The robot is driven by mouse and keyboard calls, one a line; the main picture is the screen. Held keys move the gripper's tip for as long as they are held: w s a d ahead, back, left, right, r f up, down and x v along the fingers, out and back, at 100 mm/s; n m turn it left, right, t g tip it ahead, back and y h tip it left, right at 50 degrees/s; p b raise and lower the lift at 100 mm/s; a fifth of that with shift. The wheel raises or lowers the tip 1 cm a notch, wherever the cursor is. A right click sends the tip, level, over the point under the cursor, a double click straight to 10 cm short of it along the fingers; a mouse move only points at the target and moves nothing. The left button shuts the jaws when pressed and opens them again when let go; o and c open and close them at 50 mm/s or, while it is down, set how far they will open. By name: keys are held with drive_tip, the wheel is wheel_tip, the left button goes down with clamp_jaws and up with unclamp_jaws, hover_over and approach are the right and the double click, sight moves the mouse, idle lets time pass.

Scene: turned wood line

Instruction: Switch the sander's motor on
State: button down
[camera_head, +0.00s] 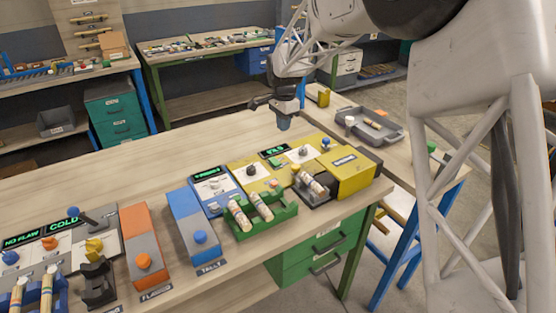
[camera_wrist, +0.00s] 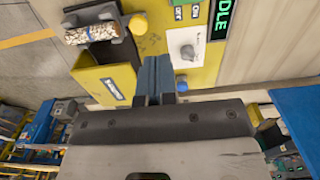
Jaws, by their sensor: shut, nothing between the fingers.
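The sander is a yellow machine with a boxy labelled housing (camera_head: 352,172), which also shows in the wrist view (camera_wrist: 112,85). A turned wood piece (camera_wrist: 92,33) lies in its dark holder beside the housing. The sander's yellow panel has OFF and ON labels near a green part (camera_wrist: 184,3) cut by the top edge. A display (camera_wrist: 222,22) reads IDLE. A white plate carries a knob (camera_wrist: 187,52), with a blue button (camera_wrist: 181,84) close by. My gripper (camera_head: 284,124) is shut and empty above the panel's far side; its blue fingers (camera_wrist: 155,78) show in the wrist view.
A green rack (camera_head: 262,216) with wood pieces stands left of the sander. Further left are a blue unit (camera_head: 190,225) and an orange unit (camera_head: 143,245) with round buttons. A grey tray (camera_head: 374,130) lies on the bench behind. The bench left of my gripper is bare.

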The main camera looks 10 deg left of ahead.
sight(278, 165)
drive_tip(key=shift+w+a+f, duration=0.3)
drive_tip(key=shift+a+f, duration=0.1)
drive_tip(key=shift+a, duration=0.2)
drive_tip(key=shift+w+a+f, duration=0.25)
drive_tip(key=shift+a+f, duration=0.1)
drive_tip(key=shift+a, duration=0.2)
drive_tip(key=shift+f, duration=0.1)
wheel_tip(278, 165, down, 14)
drive_tip(key=shift+r, duration=0.1)
idle(0.4)
drive_tip(key=shift+s, duration=0.1)
drive_tip(key=shift+d+f, duration=0.1)
drive_tip(key=shift+f, duration=0.15)
drive_tip(key=shift+r, duration=0.3)
drive_tip(key=shift+r, duration=0.45)
